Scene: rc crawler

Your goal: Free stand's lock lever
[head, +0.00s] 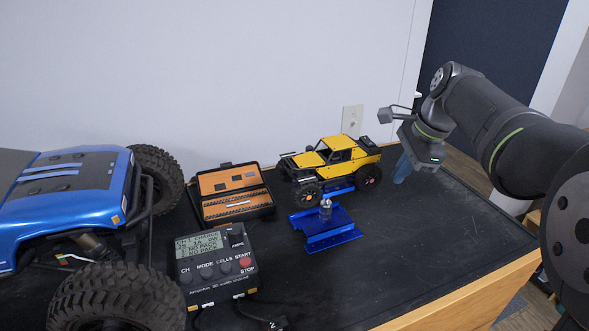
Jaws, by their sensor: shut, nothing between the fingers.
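A blue metal stand (335,238) lies on the black bench top in front of the yellow crawler. A small silver upright part (326,208) rises from its back edge; I cannot tell whether this is the lock lever. The yellow crawler (338,158) stands just behind, with more blue metal (340,192) showing under its near side. My gripper (402,170) points down to the right of the crawler, apart from the stand. Its fingers look blue and small in the head view; they are shut and hold nothing.
A large blue crawler (70,195) fills the left side. A charger (214,262) with a screen and a cable stands left of the stand. An open tool case (234,194) lies behind the charger. The bench top is clear right of the stand, up to its wooden edge (460,288).

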